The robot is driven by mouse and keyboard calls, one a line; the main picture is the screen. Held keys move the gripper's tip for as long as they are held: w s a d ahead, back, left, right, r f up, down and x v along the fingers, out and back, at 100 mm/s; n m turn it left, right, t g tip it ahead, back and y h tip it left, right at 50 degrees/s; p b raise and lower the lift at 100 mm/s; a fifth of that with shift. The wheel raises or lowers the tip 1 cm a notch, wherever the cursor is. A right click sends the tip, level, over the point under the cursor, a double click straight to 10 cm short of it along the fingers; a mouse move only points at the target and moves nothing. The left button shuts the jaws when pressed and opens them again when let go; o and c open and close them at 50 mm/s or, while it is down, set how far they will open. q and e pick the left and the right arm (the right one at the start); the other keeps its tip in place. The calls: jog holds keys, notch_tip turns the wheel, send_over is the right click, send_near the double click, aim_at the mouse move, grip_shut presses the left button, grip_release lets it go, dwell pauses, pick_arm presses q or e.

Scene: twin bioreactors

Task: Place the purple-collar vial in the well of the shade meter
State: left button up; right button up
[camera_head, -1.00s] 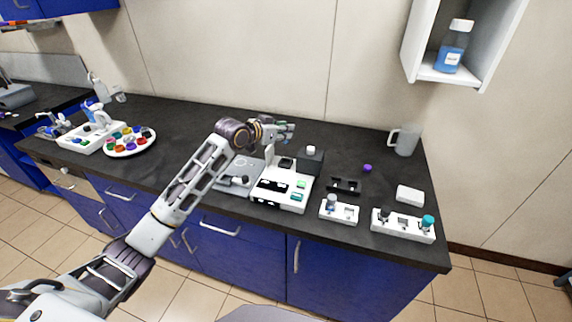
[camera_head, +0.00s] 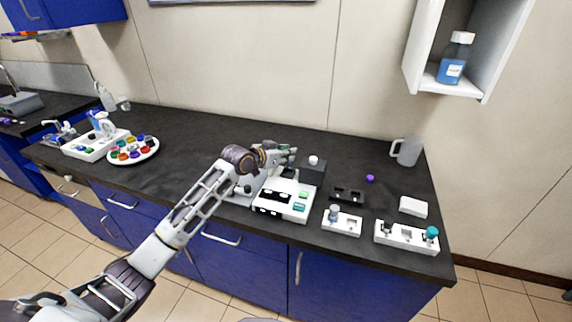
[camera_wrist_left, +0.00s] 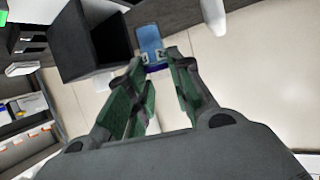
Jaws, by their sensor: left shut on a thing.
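My left gripper (camera_head: 289,153) is above the back of a white device with dark panels and green displays, which I take for the shade meter (camera_head: 284,208). In the left wrist view its green-padded fingers (camera_wrist_left: 155,66) close on a blue, glassy piece with a dark purple-blue band, apparently the purple-collar vial (camera_wrist_left: 150,40). In the head view the vial is too small to make out, and the meter's well cannot be made out. My right gripper is not in view.
A dark box with a white knob (camera_head: 312,173) stands beside the left gripper. To the right are a black rack (camera_head: 346,197), white holders (camera_head: 341,223), a small purple piece (camera_head: 370,178) and a jug (camera_head: 406,151). A plate of coloured caps (camera_head: 133,150) is left.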

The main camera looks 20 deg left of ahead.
aim_at(286, 164)
pick_arm(q)
notch_tip(286, 164, down, 4)
jog(key=shift+f, duration=0.4)
jog(key=o, duration=0.6)
jog(key=shift+c, duration=0.2)
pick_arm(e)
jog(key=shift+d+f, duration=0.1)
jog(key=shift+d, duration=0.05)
